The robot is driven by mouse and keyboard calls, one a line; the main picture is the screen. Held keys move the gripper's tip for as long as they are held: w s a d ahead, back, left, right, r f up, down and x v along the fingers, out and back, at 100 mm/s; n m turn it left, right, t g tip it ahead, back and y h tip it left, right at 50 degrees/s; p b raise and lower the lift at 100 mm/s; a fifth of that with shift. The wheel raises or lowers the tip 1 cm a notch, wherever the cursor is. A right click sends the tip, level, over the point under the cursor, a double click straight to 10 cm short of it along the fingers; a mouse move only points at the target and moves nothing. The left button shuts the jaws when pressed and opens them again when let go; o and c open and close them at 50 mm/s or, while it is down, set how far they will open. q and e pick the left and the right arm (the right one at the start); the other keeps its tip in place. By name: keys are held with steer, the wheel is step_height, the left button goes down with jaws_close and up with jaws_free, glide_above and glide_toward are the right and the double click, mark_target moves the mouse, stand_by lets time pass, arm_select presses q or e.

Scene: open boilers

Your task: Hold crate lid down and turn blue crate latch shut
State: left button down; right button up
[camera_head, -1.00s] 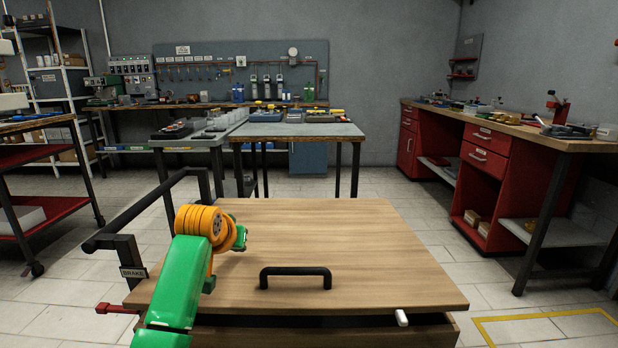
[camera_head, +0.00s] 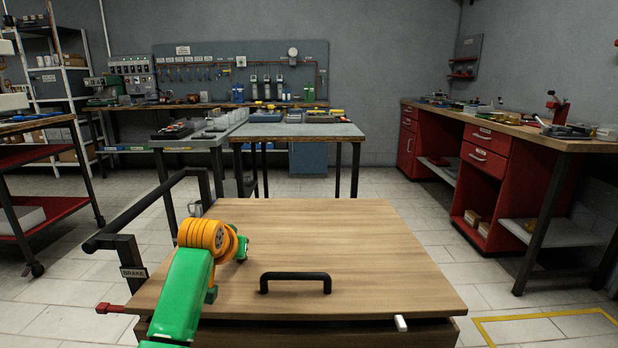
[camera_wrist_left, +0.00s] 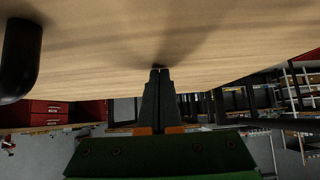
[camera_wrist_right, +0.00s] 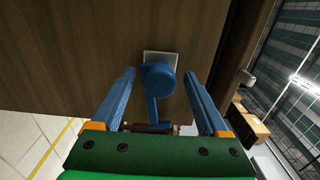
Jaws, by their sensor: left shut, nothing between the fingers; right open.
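The wooden crate lid (camera_head: 330,235) with its black handle (camera_head: 295,276) lies over the crate (camera_head: 330,335). A dark gap shows under its front edge. My left gripper is shut and empty; its fingertips meet the lid's surface in the left wrist view (camera_wrist_left: 160,72), and the arm mostly hides them in the head view. The blue crate latch (camera_wrist_right: 158,78) is on a pale plate on the brown crate wall in the right wrist view, its lever pointing down in the picture. My right gripper (camera_wrist_right: 160,74) is open, with one finger on each side of the latch.
A white latch (camera_head: 401,323) sits at the lid's front right and a red one (camera_head: 110,308) at the left. A black rail with a BRAKE sign (camera_head: 133,272) stands at the left. A grey table (camera_head: 300,131) stands behind, and floor is free at the right.

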arm_select(q)
steer(key=shift+f, duration=0.55)
steer(key=shift+s+f, duration=0.1)
steer(key=shift+f, duration=0.65)
arm_select(e)
jaws_close()
steer(key=n, duration=0.9)
steer(key=shift+n, duration=0.4)
steer(key=n, duration=0.6)
steer(key=shift+r, duration=0.1)
jaws_free()
